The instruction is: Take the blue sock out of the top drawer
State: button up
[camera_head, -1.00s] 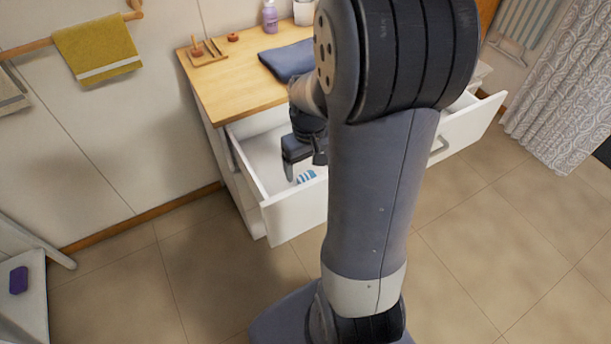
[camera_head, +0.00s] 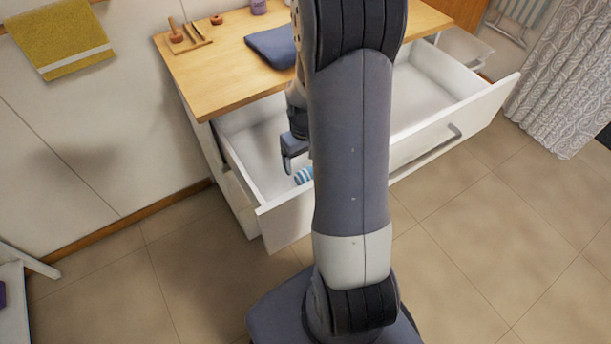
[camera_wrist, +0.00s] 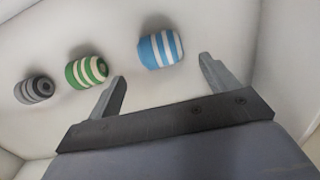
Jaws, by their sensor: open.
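The top drawer (camera_head: 285,232) is pulled open under the wooden counter. A rolled blue sock with white stripes (camera_wrist: 160,49) lies on the drawer floor in the wrist view. It also shows in the head view (camera_head: 303,176), partly hidden by my arm. My gripper (camera_wrist: 162,75) is open and empty, its fingertips pointing towards the blue sock, which lies just beyond the gap between them. In the head view my gripper (camera_head: 291,162) is inside the drawer space, beside the sock. Whether a finger touches the sock cannot be told.
A green striped sock (camera_wrist: 86,71) and a grey striped sock (camera_wrist: 34,89) lie left of the blue one. Drawer walls stand close around. A folded dark blue cloth (camera_head: 271,47) and a wooden peg stand (camera_head: 187,39) are on the counter (camera_head: 222,78).

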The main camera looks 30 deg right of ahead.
aim_at(304, 170)
jog(key=f, duration=0.5)
jog(key=shift+s+a+f+b, duration=0.15)
jog(key=shift+s+f+b, duration=0.05)
jog(key=shift+b, duration=0.1)
jog(key=shift+c, duration=0.4)
jog(key=c, duration=1)
